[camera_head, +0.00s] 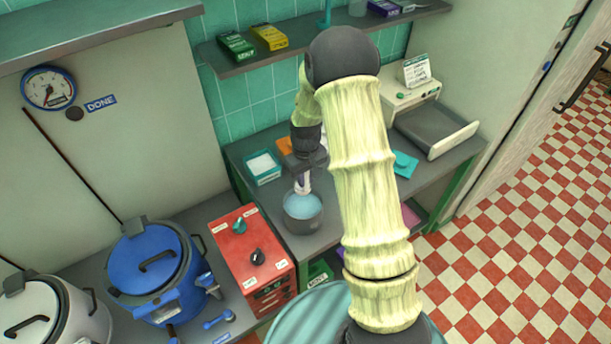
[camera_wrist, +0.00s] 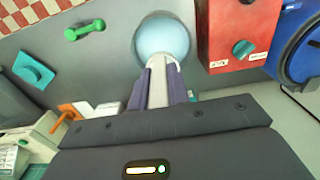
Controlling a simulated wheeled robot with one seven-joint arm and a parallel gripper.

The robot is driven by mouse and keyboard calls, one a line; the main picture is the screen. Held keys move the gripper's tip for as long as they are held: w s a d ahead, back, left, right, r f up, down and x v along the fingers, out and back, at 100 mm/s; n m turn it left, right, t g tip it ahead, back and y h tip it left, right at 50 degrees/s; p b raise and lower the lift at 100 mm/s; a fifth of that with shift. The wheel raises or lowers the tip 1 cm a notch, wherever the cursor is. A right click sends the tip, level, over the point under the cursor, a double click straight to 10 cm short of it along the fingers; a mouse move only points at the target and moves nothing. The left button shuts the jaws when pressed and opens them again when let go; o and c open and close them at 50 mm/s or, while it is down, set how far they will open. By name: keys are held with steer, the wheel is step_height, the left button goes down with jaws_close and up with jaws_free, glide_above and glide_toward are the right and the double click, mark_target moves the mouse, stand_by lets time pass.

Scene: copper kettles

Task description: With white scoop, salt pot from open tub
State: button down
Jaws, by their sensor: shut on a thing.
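My gripper (camera_head: 303,163) points down over the dark pot (camera_head: 303,224), which holds pale blue liquid. In the wrist view the purple-grey fingers (camera_wrist: 160,85) are closed around the white scoop (camera_wrist: 158,92). The scoop reaches toward the pot's pale blue surface (camera_wrist: 163,35). Its lower end is hard to make out, and I cannot tell whether it holds salt or touches the liquid. The open tub (camera_head: 264,180), teal with white contents, stands on the counter behind and left of the pot.
A red control box (camera_head: 255,255) with knobs stands close left of the pot, and a blue kettle (camera_head: 155,265) beyond it. A teal lid-like piece (camera_head: 404,164) and a grey tray (camera_head: 440,125) lie to the right. A shelf (camera_head: 300,45) with boxes hangs above.

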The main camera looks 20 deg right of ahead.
mark_target(306, 193)
steer(key=shift+f+b, duration=2.65)
steer(key=shift+f, duration=1.5)
steer(key=shift+f+b, duration=0.65)
steer(key=shift+f, duration=0.25)
steer(key=shift+r, duration=0.15)
steer(key=shift+r+p, duration=3.35)
steer(key=shift+r, duration=1.6)
steer(key=shift+s+f+p, duration=0.1)
steer(key=shift+f+p, duration=0.05)
steer(key=shift+p, duration=0.7)
